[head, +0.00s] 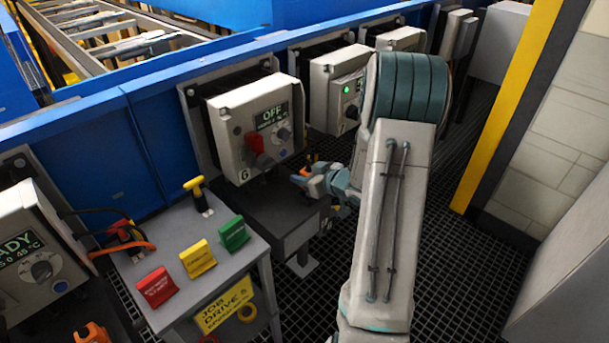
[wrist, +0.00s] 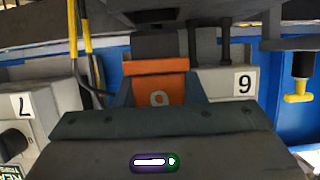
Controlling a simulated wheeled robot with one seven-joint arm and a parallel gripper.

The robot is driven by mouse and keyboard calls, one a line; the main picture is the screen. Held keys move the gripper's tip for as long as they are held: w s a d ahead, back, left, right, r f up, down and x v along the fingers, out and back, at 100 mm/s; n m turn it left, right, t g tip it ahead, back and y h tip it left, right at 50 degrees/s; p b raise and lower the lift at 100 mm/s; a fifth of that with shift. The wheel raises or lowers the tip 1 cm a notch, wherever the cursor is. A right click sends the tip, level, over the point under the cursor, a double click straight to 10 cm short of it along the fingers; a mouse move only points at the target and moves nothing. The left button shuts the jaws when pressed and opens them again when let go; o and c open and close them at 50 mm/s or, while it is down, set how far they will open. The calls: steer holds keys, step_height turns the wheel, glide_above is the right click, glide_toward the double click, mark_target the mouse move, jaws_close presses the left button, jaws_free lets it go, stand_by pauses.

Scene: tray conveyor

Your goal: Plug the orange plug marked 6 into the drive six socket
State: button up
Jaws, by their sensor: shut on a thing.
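In the head view my gripper (head: 322,182) is low, just right of the drive six box (head: 228,124). That box is pale, marked 6, with a display reading OFF and a red handle (head: 254,142). The box also shows behind the plug in the wrist view (wrist: 217,84). I cannot make out the drive six socket, nor whether the plug touches anything.
A grey cart (head: 225,262) at the lower left carries red, yellow and green tags and a yellow-handled item (head: 195,188). A neighbouring box (head: 335,90) with a green light stands right of drive six. A yellow post (head: 508,105) stands at the right. Dark grating covers the floor.

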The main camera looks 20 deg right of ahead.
steer(key=shift+f+b, duration=1.1)
steer(key=shift+f, duration=0.5)
steer(key=o, duration=1.1)
steer(key=shift+o, duration=0.2)
steer(key=p+v, duration=0.2)
steer(key=v, duration=1.1)
steer(key=shift+s, duration=0.4)
steer(key=shift+d+r, duration=0.1)
steer(key=shift+d, duration=0.05)
